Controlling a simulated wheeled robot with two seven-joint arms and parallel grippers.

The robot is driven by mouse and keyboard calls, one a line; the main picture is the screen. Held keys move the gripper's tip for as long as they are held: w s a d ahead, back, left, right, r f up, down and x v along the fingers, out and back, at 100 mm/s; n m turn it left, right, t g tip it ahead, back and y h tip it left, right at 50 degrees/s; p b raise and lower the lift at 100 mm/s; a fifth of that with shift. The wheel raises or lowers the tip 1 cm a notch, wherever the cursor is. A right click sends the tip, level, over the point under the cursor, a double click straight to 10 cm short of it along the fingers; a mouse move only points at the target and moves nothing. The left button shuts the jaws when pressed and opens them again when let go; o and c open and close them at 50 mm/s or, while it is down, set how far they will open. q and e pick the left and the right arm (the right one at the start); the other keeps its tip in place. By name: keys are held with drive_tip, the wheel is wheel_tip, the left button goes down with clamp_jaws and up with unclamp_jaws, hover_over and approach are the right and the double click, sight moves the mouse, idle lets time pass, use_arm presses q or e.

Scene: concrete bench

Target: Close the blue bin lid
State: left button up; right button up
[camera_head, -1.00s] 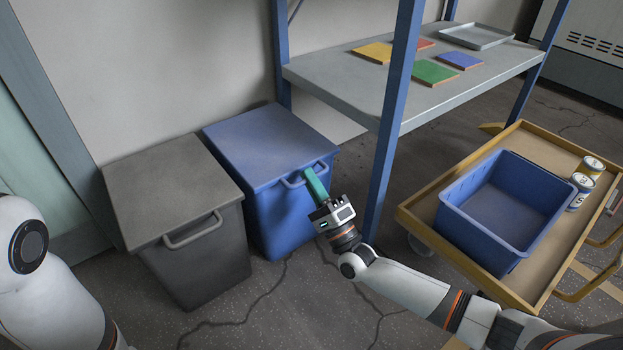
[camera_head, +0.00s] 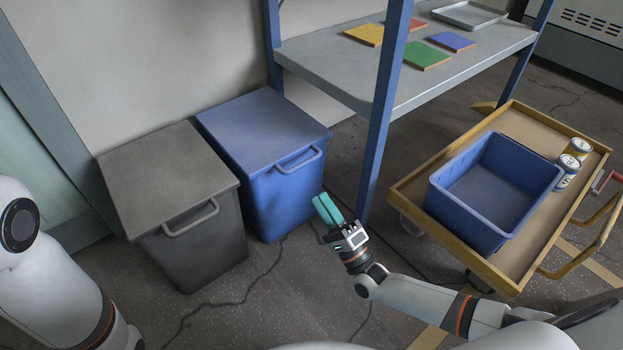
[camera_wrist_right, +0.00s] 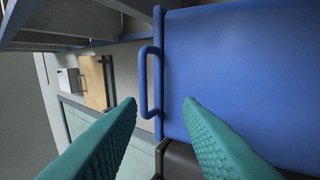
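The blue bin (camera_head: 286,200) stands against the wall, and its blue lid (camera_head: 262,128) lies flat and shut on top. The lid's handle (camera_head: 299,160) is on its front edge; it also shows in the right wrist view (camera_wrist_right: 148,82). My right gripper (camera_head: 326,208), with teal fingers, is in front of the bin's right side, apart from the handle. In the right wrist view its two fingers (camera_wrist_right: 162,104) are spread with nothing between them. My left arm shows at the left edge of the head view, but its gripper is out of view.
A grey bin (camera_head: 195,240) with its lid shut stands left of the blue bin. A blue shelf post (camera_head: 378,140) rises close to the right gripper. A yellow cart (camera_head: 465,262) carrying a blue crate (camera_head: 450,215) and cans stands at right. The floor in front is clear.

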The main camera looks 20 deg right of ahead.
drive_tip(key=shift+p+v, duration=0.3)
drive_tip(key=shift+v, duration=1.4)
drive_tip(key=shift+r, duration=0.2)
